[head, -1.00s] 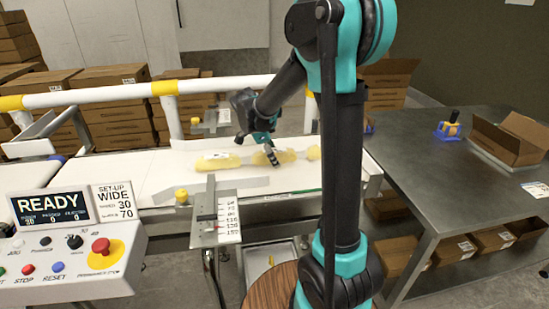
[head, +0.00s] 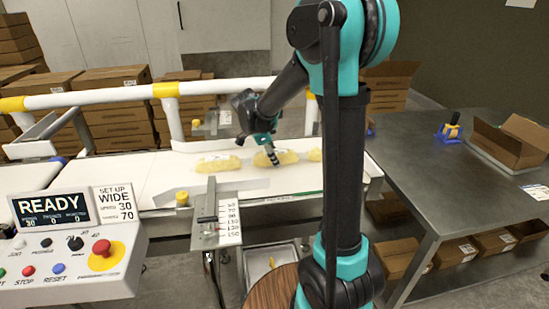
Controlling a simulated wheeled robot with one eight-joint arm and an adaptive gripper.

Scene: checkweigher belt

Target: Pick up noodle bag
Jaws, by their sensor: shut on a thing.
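Several yellow noodle bags lie in a row on the white belt (head: 150,172). The left noodle bag (head: 217,163) lies clear of my gripper. My gripper (head: 273,159) points down at the middle noodle bag (head: 286,157) and is shut on it. That bag still appears to be at belt level; I cannot tell whether it is lifted. The right noodle bag (head: 315,155) is partly hidden behind my arm.
A control panel (head: 70,245) with a READY screen stands at the front left. A guide rail with a scale (head: 216,215) sits at the belt's front edge. A steel table (head: 430,170) with an open carton (head: 508,141) is on the right.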

